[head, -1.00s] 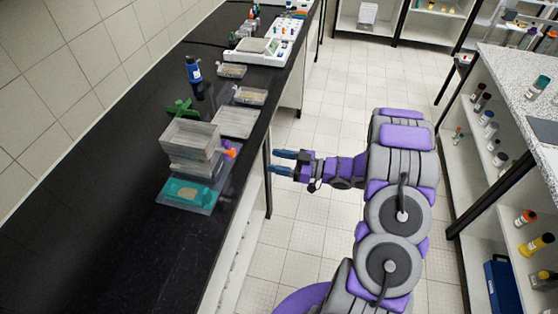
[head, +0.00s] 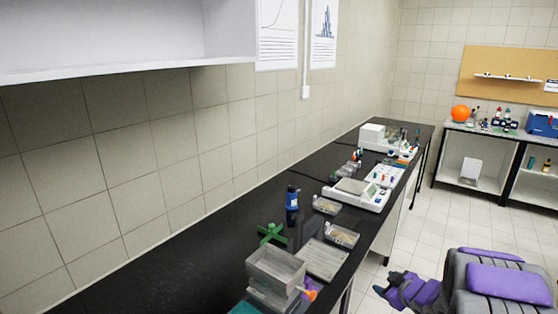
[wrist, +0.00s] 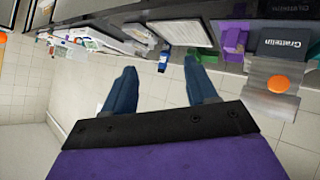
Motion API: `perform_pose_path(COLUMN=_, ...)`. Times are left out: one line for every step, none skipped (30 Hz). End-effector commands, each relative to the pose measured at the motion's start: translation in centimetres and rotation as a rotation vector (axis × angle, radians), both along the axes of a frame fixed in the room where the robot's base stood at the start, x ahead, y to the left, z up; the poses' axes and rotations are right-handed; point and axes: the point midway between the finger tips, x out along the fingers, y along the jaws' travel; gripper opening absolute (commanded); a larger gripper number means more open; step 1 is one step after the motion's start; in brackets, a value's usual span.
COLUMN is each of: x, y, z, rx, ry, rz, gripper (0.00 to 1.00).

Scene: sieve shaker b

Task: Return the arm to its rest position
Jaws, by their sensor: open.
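My gripper (wrist: 160,68) is open and empty; its two blue fingers stand apart in the wrist view with nothing between them. In the head view my gripper (head: 388,286) is at the lower right, in the air beside the black bench (head: 160,272), apart from it. My purple and grey arm (head: 495,284) is cut off by the bottom and right edges of the picture, so its lower links are hidden.
A shelf (head: 120,45) hangs above. The tiled floor (head: 420,225) right of the bench is clear.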

Motion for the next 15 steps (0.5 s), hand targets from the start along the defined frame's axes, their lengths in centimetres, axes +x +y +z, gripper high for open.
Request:
perform_pose_path(x=-0.3, y=-0.4, z=1.5, rx=-0.041, ry=0.016, rz=-0.055, gripper=0.57)
perform_pose_path(x=-0.7, y=-0.8, z=2.2, rx=-0.062, ry=0.032, rz=-0.095, gripper=0.57)
perform_pose_path(x=-1.3, y=-1.3, z=3.1, rx=-0.087, ry=0.053, rz=-0.146, gripper=0.57)
perform_pose_path(x=-1.9, y=-1.6, z=3.6, rx=-0.101, ry=0.071, rz=-0.183, gripper=0.57)
perform_pose_path(x=-2.6, y=-1.8, z=4.2, rx=-0.115, ry=0.090, rz=-0.221, gripper=0.57)
perform_pose_path(x=-3.6, y=-2.0, z=4.9, rx=-0.129, ry=0.117, rz=-0.270, gripper=0.57)
perform_pose_path(x=-4.5, y=-2.1, z=5.4, rx=-0.136, ry=0.139, rz=-0.307, gripper=0.57)
perform_pose_path(x=-5.4, y=-2.1, z=5.8, rx=-0.142, ry=0.160, rz=-0.341, gripper=0.57)
perform_pose_path(x=-6.7, y=-2.0, z=6.5, rx=-0.149, ry=0.190, rz=-0.387, gripper=0.57)
perform_pose_path(x=-7.7, y=-1.9, z=6.9, rx=-0.149, ry=0.214, rz=-0.419, gripper=0.57)
perform_pose_path(x=-8.8, y=-1.7, z=7.3, rx=-0.149, ry=0.237, rz=-0.450, gripper=0.57)
perform_pose_path(x=-10.3, y=-1.3, z=7.8, rx=-0.147, ry=0.272, rz=-0.490, gripper=0.57)
perform_pose_path(x=-11.5, y=-1.0, z=8.0, rx=-0.141, ry=0.299, rz=-0.518, gripper=0.57)
perform_pose_path(x=-12.8, y=-0.5, z=8.2, rx=-0.135, ry=0.327, rz=-0.545, gripper=0.57)
perform_pose_path(x=-14.5, y=0.1, z=8.5, rx=-0.126, ry=0.367, rz=-0.578, gripper=0.57)
